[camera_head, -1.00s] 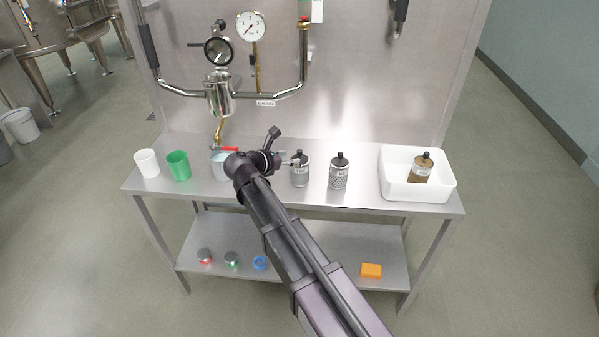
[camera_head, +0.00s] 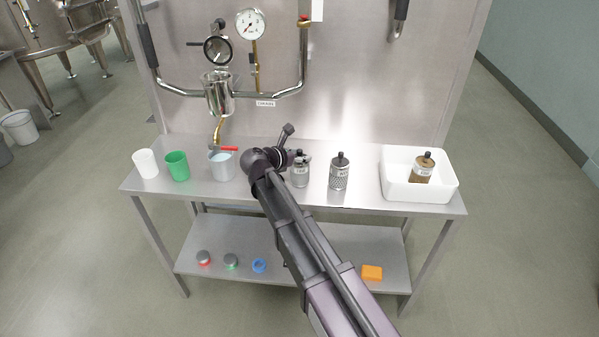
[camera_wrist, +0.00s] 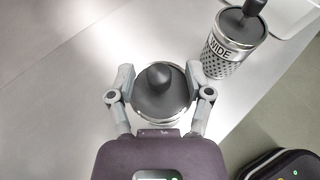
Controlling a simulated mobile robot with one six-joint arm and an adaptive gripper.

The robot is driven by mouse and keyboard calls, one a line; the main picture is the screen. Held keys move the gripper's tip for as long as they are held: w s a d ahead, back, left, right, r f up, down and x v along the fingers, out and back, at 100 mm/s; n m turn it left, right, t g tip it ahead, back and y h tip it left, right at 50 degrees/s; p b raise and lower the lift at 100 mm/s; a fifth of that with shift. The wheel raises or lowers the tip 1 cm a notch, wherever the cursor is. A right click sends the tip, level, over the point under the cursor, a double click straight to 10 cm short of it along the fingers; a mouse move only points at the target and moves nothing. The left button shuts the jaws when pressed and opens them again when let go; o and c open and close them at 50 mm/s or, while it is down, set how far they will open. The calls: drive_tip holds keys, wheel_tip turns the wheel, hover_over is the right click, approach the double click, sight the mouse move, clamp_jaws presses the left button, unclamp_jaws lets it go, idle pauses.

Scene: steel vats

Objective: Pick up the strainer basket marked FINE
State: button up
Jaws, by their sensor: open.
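A grey strainer basket (camera_head: 300,172) with a dark knobbed lid stands on the steel table; its label is too small to read. In the wrist view this basket (camera_wrist: 163,100) lies between the fingers of my gripper (camera_wrist: 160,78), seen from above with its label hidden. The fingers are open, one on each side of it; I cannot tell if they touch it. A second, perforated basket (camera_head: 339,174) stands to its right, and its label reads WIDE in the wrist view (camera_wrist: 228,50). A brown-bodied basket (camera_head: 422,170) stands in the white tray (camera_head: 445,190).
A white cup (camera_head: 147,164), a green cup (camera_head: 177,167) and a container of pale blue liquid (camera_head: 221,167) stand at the left. A steel strainer housing (camera_head: 218,95) with an open lid hangs on the pipe above. The lower shelf holds small lids and an orange block (camera_head: 372,272).

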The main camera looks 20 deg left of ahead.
sight(300, 149)
drive_tip(key=shift+c, duration=0.2)
clamp_jaws()
drive_tip(key=shift+r, duration=0.15)
idle(0.4)
wheel_tip(300, 149, up, 4)
drive_tip(key=p, duration=0.3)
drive_tip(key=shift+f+p, duration=0.25)
drive_tip(key=shift+p, duration=0.15)
drive_tip(key=s+d+r+p, duration=0.1)
drive_tip(key=s, duration=1.5)
drive_tip(key=shift+d+r, duration=0.15)
drive_tip(key=shift+d, duration=0.05)
